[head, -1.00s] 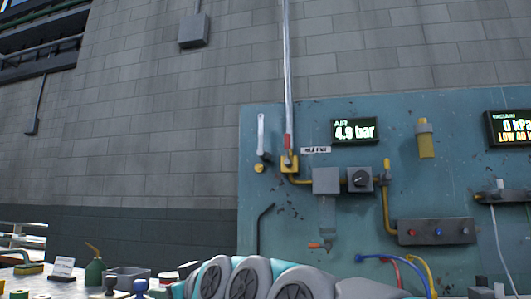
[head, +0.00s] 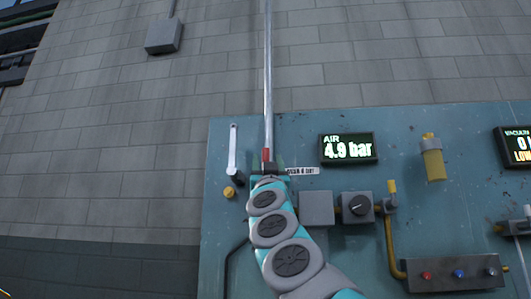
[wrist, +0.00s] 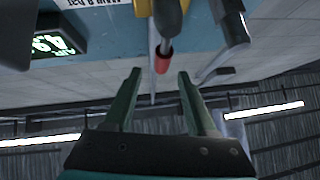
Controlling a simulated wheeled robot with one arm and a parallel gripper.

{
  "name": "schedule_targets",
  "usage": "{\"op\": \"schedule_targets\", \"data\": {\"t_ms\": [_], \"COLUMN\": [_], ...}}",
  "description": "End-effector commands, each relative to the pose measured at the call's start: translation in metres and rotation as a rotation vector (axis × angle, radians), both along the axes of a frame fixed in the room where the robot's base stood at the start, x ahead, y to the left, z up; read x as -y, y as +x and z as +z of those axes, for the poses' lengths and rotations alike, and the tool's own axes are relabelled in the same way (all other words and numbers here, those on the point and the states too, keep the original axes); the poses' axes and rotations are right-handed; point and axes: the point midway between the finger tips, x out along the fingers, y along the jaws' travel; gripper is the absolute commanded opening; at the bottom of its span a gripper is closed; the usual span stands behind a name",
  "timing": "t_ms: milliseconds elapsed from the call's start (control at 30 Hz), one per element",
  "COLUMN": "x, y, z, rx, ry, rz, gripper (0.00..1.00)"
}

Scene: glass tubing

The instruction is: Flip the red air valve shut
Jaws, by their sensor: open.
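The red air valve's red handle grip (head: 266,155) is in line with the clear vertical pipe (head: 268,80) on the blue panel. In the wrist view the red grip (wrist: 163,60) shows near the fingertips, roughly between them, with its yellow body (wrist: 153,28) behind. My gripper (head: 267,164) is in front of the valve and hides its lower part in the head view. In the wrist view my gripper (wrist: 160,73) is open, with one green finger on each side of the grip. I cannot tell whether either finger touches it.
The AIR display (head: 348,148) reads 4.9 bar. A grey spanner-like tool (head: 233,150) hangs just left of the valve. Grey boxes (head: 316,208), a knob and a yellow pipe (head: 390,240) lie to the right.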

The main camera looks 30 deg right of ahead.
Motion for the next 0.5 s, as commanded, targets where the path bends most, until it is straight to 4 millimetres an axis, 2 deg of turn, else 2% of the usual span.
{"op": "schedule_targets", "data": {"t_ms": [200,500], "x": [0.004,0.012], "y": [0.017,0.033], "z": [0.016,0.034], "rx": [-0.005,-0.004], "ry": [0.000,-0.001], "rz": [0.002,0.002], "gripper": [0.57,0.57]}}
